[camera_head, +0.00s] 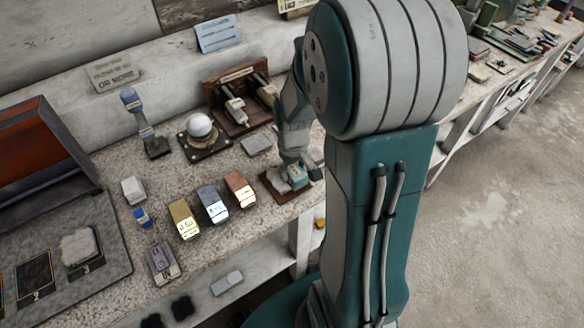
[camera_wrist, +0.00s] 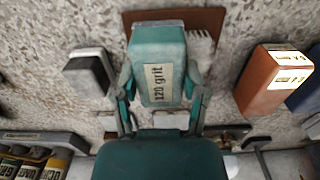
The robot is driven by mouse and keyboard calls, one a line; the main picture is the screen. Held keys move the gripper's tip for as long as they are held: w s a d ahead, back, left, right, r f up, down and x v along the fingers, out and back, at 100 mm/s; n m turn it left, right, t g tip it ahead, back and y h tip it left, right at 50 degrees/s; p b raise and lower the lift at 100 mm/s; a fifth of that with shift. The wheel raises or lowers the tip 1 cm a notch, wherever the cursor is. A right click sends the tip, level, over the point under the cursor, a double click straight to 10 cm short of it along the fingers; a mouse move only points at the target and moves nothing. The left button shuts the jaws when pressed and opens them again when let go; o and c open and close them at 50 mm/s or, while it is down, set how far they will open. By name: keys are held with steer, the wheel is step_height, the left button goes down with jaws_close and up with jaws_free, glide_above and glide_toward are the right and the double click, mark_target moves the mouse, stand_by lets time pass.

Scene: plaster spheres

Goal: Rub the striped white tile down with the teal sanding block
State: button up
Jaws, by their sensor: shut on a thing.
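My gripper (camera_head: 296,166) is shut on the teal sanding block (camera_wrist: 158,65), labelled "120 grit". In the wrist view the fingers of my gripper (camera_wrist: 158,92) lie along both sides of the block. The block also shows in the head view (camera_head: 297,179), low over a brown board (camera_head: 286,195) near the bench's front edge. A pale, jagged-edged patch of the white tile (camera_wrist: 201,45) shows beside the block in the wrist view. The block and gripper hide most of the tile. I cannot tell whether the block touches it.
Copper (camera_head: 240,189), blue-grey (camera_head: 213,203) and gold (camera_head: 184,218) blocks stand left of the board. A white sphere on a stand (camera_head: 199,127) and a brown rack (camera_head: 240,97) are behind. A flat grey slab (camera_head: 256,144) lies between.

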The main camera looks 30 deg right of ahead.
steer(key=shift+w+a, duration=0.1)
steer(key=shift+w, duration=1.95)
steer(key=shift+s, duration=0.1)
steer(key=shift+s, duration=2.05)
steer(key=shift+w, duration=2.15)
steer(key=shift+r, duration=0.1)
steer(key=shift+s+r, duration=0.35)
steer(key=shift+s, duration=0.2)
steer(key=shift+s+r, duration=0.35)
steer(key=shift+s, duration=0.2)
